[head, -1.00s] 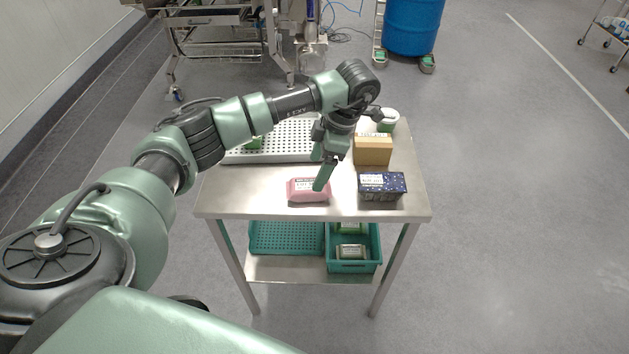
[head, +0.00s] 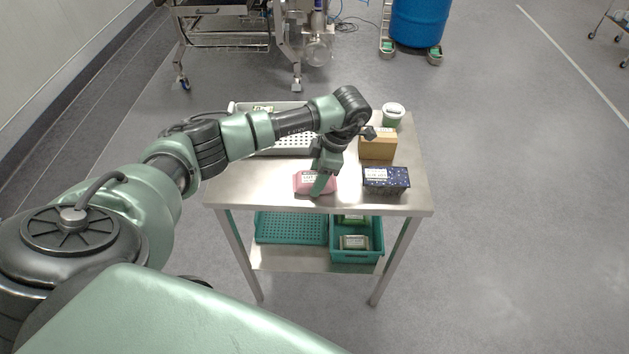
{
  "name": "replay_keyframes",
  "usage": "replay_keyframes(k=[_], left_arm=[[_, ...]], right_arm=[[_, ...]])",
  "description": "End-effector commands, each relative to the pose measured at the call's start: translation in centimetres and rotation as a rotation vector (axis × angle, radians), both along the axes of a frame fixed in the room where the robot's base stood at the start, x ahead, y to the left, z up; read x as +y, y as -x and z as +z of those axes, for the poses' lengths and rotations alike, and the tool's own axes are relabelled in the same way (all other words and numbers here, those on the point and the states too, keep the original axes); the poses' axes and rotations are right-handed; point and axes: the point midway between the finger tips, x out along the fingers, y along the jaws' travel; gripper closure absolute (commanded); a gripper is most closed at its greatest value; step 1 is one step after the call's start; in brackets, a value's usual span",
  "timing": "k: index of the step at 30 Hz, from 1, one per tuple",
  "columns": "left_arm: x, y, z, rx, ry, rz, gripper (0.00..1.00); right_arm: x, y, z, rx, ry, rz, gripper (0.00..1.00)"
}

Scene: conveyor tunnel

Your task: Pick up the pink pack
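The pink pack (head: 303,183) lies near the front edge of the steel table top, with a pale label on its upper side. My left gripper (head: 320,186) points down at it from above. One green finger crosses in front of the pack's right part and hides some of it. The other finger is not clearly seen, so I cannot tell whether the gripper is open or closed on the pack. The pack rests on the table. My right gripper is not in view.
Right of the pack on the steel table (head: 250,190) stand a dark blue box (head: 386,182), a tan box (head: 378,146) and a white-lidded green tub (head: 393,115). A perforated tray (head: 290,146) lies behind. Below are a teal tray (head: 290,228) and a teal crate (head: 357,257).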

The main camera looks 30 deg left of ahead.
Motion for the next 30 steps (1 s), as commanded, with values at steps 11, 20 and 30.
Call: replay_keyframes(k=[11,20,30], left_arm=[[0.0,-0.1,0.5,-0.002,0.001,0.001,1.0],[0.0,-0.2,4.8,-0.008,0.0,-0.001,1.0],[0.2,-0.1,15.2,-0.007,-0.003,0.001,1.0]], right_arm=[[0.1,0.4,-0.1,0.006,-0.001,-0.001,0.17],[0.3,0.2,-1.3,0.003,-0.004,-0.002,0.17],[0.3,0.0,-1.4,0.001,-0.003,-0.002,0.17]])
